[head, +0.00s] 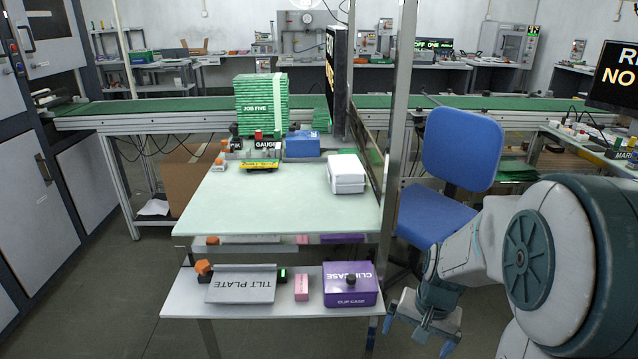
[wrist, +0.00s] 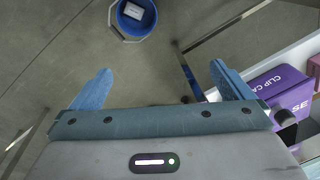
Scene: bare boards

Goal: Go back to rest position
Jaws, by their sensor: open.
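My gripper (head: 418,338) hangs low at the right of the workbench in the head view, beside the lower shelf's right end. Its blue fingers are spread apart and nothing is between them. In the wrist view my gripper (wrist: 160,85) is open over the bare floor. The purple clip case (head: 350,284) stands on the lower shelf, left of my gripper; it also shows at the right of the wrist view (wrist: 275,92).
The lower shelf (head: 190,300) also holds a tilt plate (head: 240,285) and a pink block (head: 301,287). The bench top (head: 270,210) carries a white box (head: 346,173) and green boards (head: 261,105). A blue chair (head: 460,150) stands behind my arm. A blue bin (wrist: 133,18) stands on the floor.

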